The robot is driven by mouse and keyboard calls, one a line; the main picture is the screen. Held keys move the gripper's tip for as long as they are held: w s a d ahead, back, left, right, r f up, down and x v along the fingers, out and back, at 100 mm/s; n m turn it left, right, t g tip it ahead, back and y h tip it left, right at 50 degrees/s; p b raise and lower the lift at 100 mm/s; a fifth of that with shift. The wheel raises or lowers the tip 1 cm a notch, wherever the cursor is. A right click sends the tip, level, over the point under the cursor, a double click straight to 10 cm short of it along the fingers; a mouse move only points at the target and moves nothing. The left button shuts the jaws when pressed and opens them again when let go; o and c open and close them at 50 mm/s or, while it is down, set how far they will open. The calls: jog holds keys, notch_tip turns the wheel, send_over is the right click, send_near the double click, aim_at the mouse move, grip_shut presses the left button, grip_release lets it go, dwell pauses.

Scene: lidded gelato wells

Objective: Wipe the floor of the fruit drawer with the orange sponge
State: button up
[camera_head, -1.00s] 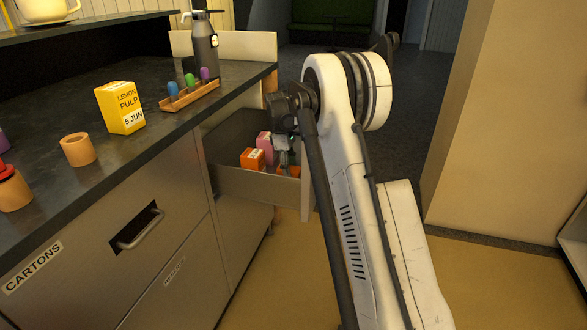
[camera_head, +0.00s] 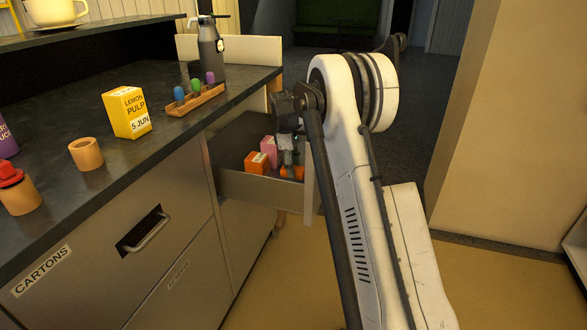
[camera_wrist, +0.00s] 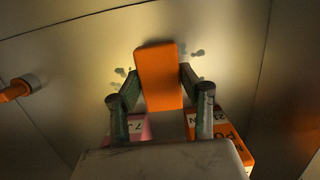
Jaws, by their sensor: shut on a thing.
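The orange sponge (camera_wrist: 160,75) is between the two fingers of my gripper (camera_wrist: 160,92) in the wrist view, and the gripper is shut on it. In the head view the sponge (camera_head: 292,173) shows low inside the open drawer (camera_head: 250,190), under my gripper (camera_head: 289,158). Dark smudges (camera_wrist: 197,53) mark the drawer floor (camera_wrist: 90,45) on both sides of the sponge. Whether the sponge touches the floor is hard to tell. The drawer's own label is not visible.
An orange carton (camera_head: 257,163) and a pink carton (camera_head: 268,149) stand in the drawer beside my gripper. An orange piece with a pale end (camera_wrist: 20,88) shows at the wrist view's left. The counter holds a lemon pulp carton (camera_head: 126,112) and a marker rack (camera_head: 195,100).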

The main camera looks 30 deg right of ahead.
aim_at(295, 168)
jog(key=shift+r, duration=0.1)
notch_tip(295, 168, up, 5)
jog(key=p, duration=0.8)
jog(key=shift+f+b, duration=0.35)
jog(key=shift+f, duration=0.7)
notch_tip(295, 168, down, 4)
jog(key=shift+b, duration=0.9)
jog(key=shift+w+a+r, duration=0.2)
jog(key=shift+w+a, duration=0.6)
jog(key=shift+a, duration=0.05)
jog(key=shift+f+b, duration=0.3)
jog(key=shift+f, duration=0.4)
jog(key=shift+s+d, duration=0.1)
jog(key=shift+d, duration=0.05)
